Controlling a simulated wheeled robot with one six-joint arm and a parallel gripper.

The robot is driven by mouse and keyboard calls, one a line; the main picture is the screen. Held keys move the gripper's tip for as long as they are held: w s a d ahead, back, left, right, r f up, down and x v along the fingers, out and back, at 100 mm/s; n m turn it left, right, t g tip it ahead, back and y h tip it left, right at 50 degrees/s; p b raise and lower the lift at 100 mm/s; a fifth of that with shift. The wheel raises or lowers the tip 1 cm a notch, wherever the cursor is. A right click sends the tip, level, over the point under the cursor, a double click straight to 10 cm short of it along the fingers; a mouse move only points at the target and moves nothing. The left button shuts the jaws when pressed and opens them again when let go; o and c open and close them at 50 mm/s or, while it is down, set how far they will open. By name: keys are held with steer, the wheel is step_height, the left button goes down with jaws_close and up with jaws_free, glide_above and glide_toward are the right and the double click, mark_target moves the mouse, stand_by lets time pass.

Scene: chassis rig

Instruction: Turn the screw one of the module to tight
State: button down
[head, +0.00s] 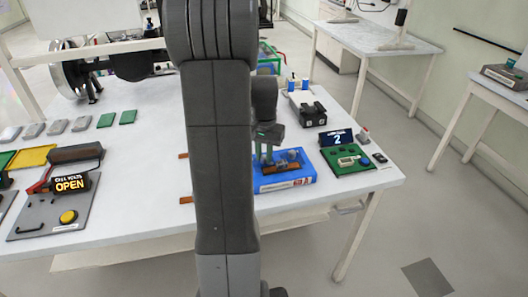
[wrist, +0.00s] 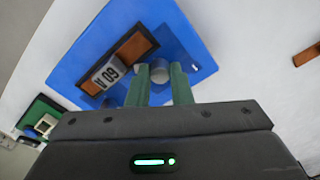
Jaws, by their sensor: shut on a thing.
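The module is a blue block (head: 287,178) near the table's front edge. It also shows in the wrist view (wrist: 85,60), with a dark-framed orange-brown part (wrist: 130,47) and a pale number label (wrist: 110,70). My gripper (head: 264,154) reaches down onto it. In the wrist view its two green fingers (wrist: 160,80) are shut on a round grey screw head (wrist: 159,71) beside the framed part. Which screw number this is, and its marking, cannot be read. In the head view the screw is too small and partly hidden.
A green board (head: 350,168) with a dark display showing "2" (head: 336,138) stands just right of the module. A black device (head: 308,109) lies behind. At left are a grey panel with an "OPEN" display (head: 70,184) and a yellow button (head: 68,217). My arm hides the table's middle.

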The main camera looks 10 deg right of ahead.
mark_target(264, 156)
steer(key=m, duration=0.5)
steer(key=shift+m+p, duration=0.3)
steer(key=shift+p, duration=0.05)
steer(key=m, duration=0.5)
stand_by(0.4)
steer(key=c, duration=1.3)
jaws_free()
step_height(264, 156, up, 14)
steer(key=shift+p, duration=0.3)
steer(key=shift+f, duration=0.1)
